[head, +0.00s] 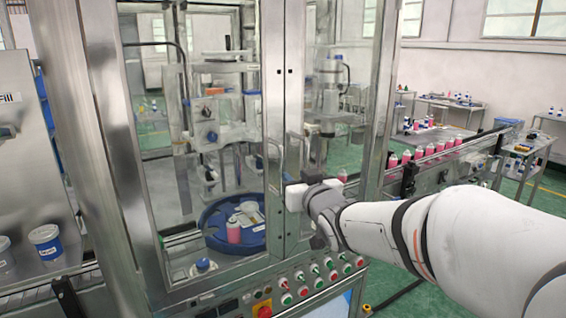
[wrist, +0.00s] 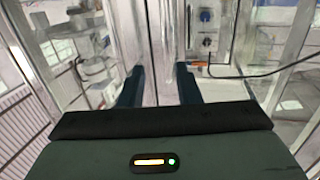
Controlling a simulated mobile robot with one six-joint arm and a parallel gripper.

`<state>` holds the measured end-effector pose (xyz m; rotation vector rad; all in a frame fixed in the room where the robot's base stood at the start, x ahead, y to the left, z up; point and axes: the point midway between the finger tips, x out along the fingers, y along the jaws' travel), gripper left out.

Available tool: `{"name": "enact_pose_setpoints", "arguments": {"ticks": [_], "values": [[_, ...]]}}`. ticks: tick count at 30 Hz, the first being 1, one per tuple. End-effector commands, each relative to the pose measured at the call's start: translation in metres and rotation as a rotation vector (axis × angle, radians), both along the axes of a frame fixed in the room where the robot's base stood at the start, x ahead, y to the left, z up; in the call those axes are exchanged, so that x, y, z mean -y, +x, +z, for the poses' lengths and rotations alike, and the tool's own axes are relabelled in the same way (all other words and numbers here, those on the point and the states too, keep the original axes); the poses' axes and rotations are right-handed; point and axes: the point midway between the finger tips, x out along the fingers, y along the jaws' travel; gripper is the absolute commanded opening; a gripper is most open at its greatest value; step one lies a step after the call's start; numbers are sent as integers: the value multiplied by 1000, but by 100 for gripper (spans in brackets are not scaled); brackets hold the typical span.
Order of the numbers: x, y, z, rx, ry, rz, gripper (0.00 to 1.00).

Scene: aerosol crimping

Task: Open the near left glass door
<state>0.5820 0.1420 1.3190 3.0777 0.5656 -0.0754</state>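The near left glass door (head: 273,95) is a tall clear pane in a metal frame on the front of the crimping machine. It looks closed, its edge meeting the neighbouring door's post at the middle. A curved bar handle (head: 280,160) shows on its right edge, just above my gripper. My gripper (head: 293,197) is in front of the meeting door frames, below that handle. In the wrist view my gripper (wrist: 159,76) has its two dark fingers apart, with metal door frame behind the gap. No handle shows clearly between them.
Behind the glass is a blue round table (head: 215,243) with a pink can (head: 233,232). A control panel with buttons (head: 305,290) lies below the doors. A conveyor with pink cans (head: 430,150) runs off to the right.

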Motion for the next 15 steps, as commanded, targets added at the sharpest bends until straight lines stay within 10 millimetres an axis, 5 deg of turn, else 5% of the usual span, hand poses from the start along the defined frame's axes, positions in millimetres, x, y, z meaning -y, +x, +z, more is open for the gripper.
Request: {"name": "enact_pose_setpoints", "arguments": {"ticks": [15], "values": [[-31,52,10,42,21,32,30]]}}
